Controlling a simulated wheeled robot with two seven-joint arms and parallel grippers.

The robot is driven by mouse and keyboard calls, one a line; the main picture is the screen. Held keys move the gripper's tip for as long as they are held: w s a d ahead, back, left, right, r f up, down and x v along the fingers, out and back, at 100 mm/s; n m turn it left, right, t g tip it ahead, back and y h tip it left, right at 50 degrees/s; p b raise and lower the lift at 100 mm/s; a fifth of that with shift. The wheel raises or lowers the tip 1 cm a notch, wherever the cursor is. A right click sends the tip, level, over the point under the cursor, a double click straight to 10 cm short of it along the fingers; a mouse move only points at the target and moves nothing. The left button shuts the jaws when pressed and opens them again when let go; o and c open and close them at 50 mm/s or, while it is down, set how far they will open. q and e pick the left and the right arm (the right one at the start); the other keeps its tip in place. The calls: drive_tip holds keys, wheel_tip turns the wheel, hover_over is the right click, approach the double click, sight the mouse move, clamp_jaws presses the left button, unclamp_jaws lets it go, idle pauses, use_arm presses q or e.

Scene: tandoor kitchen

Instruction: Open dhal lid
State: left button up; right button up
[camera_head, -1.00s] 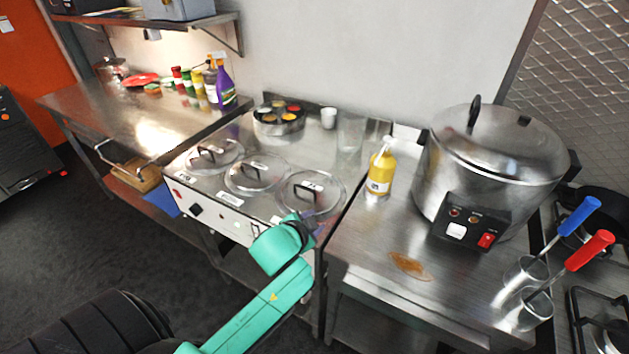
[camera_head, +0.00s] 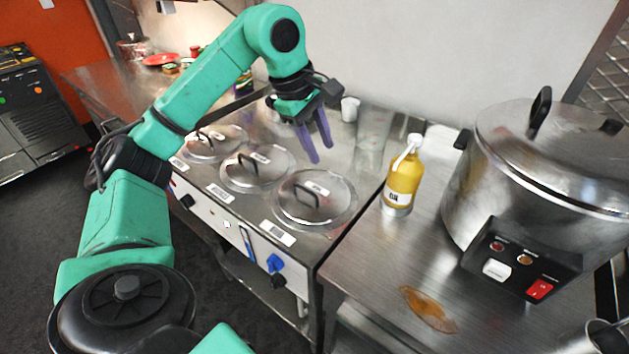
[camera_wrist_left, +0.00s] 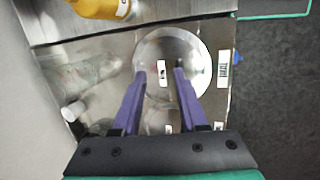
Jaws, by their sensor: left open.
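Three round metal lids with dark loop handles sit shut on the steel counter unit: a left lid (camera_head: 229,146), a middle lid (camera_head: 268,175) and a right lid (camera_head: 338,206). Their small labels are too blurred to read, so I cannot tell which is the dhal. My left gripper (camera_head: 321,153) is open and empty, pointing down above and behind the right lid, apart from it. In the left wrist view, the open purple fingers (camera_wrist_left: 160,72) reach over a round lid (camera_wrist_left: 186,46) with a white label. My right gripper is not in view.
A yellow bottle (camera_head: 403,180) stands right of the lids, also in the left wrist view (camera_wrist_left: 98,8). A big steel cooker (camera_head: 475,180) stands farther right. A white cup (camera_head: 350,109) and clear container (camera_head: 373,128) stand behind. A brown spill (camera_head: 428,309) marks the right counter.

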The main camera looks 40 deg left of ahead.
use_arm(q)
drive_tip(key=s+a+g+y, duration=0.1)
drive_tip(key=s+a+y, duration=0.1)
drive_tip(key=a, duration=0.3)
drive_tip(key=b, duration=0.1)
hover_over(303, 201)
drive_tip(key=shift+n, duration=0.3)
wheel_tip(303, 201, down, 13)
drive_tip(key=shift+f, duration=0.1)
clamp_jaws()
idle(0.6)
